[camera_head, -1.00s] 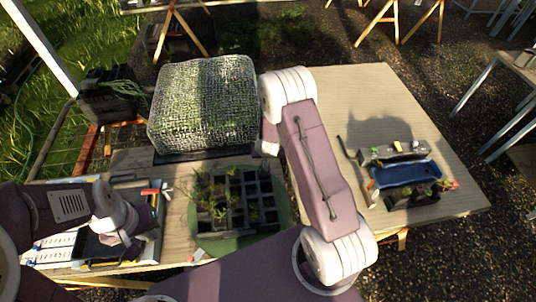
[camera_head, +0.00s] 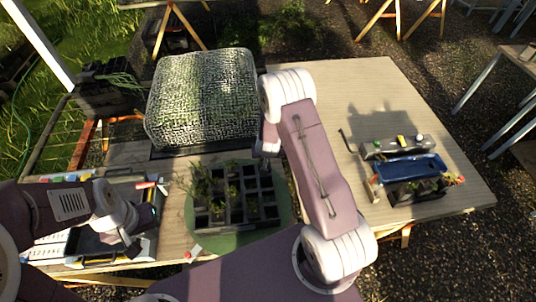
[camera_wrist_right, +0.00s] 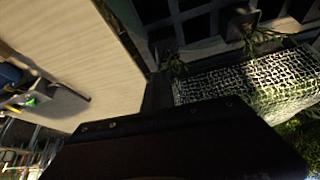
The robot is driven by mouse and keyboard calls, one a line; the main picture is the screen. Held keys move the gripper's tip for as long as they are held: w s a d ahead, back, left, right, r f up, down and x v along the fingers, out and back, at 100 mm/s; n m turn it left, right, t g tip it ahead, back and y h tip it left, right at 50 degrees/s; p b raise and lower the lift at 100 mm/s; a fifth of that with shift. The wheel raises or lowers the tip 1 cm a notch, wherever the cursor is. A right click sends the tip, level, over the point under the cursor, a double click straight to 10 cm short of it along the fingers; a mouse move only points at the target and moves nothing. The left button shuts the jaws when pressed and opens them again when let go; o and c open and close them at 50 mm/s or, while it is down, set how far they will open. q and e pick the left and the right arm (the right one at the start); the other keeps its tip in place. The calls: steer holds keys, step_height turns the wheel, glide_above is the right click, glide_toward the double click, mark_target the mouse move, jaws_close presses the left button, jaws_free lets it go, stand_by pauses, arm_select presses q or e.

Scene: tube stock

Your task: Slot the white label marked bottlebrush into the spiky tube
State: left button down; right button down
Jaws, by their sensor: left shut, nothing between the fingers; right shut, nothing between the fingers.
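The dark tray of square cells (camera_head: 236,214) stands on a round green mat (camera_head: 283,217); several cells hold green seedlings. I cannot pick out which one is the spiky tube. A small white and red piece (camera_head: 193,252) lies near the table's front edge; no writing is readable, so I cannot tell whether it is the bottlebrush label. My left gripper (camera_head: 133,250) is shut and empty over the dark tray at the left. My right gripper (camera_head: 266,158) is shut and empty by the cell tray's back right corner, partly hidden by its arm.
A mesh-covered box (camera_head: 203,98) stands behind the cell tray. A blue bin (camera_head: 410,167) with dark pots and a grey rack sits on the right table. White panels (camera_head: 50,249) lie at the left. The right table's back is clear. The right wrist view shows the mesh (camera_wrist_right: 240,85) close by.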

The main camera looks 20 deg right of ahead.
steer(key=shift+f, duration=0.4)
steer(key=c, duration=2.1)
jaws_free()
steer(key=o, duration=0.4)
steer(key=shift+r, duration=0.1)
steer(key=v, duration=0.9)
steer(key=shift+p, duration=0.4)
